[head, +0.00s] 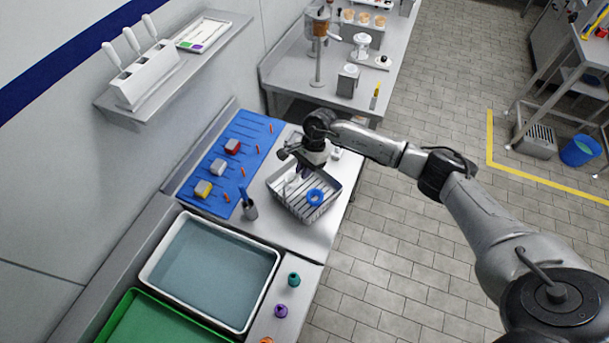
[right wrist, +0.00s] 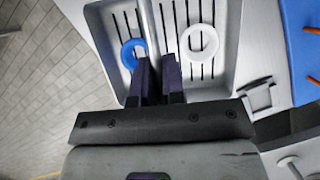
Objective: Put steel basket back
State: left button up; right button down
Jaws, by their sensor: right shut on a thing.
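The steel basket (head: 293,206) is a shallow slotted tray at the right part of the steel counter. It also fills the upper right wrist view (right wrist: 216,75). A blue ring (head: 315,197) and a white ring (right wrist: 199,41) lie in it. A thin bar (right wrist: 149,28) crosses above the basket floor between the rings. My right gripper (head: 303,172) reaches down over the basket. Its dark fingers (right wrist: 157,62) are shut on the bar, and they hide the grip itself. I cannot tell whether the basket rests on the counter or hangs just above it. My left gripper is not in view.
A blue mat (head: 236,143) with small blocks and orange pieces lies left of the basket. A small grey cup (head: 250,211) with blue sticks stands near it. A water-filled basin (head: 272,268) and a green tray (head: 137,296) are in front. A further counter (head: 285,71) carries lab equipment.

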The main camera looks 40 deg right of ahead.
notch_tip(320, 180, down, 3)
jog(key=shift+f, duration=0.3)
jog(key=shift+f, duration=0.1)
jog(key=c, duration=1.2)
grip_release()
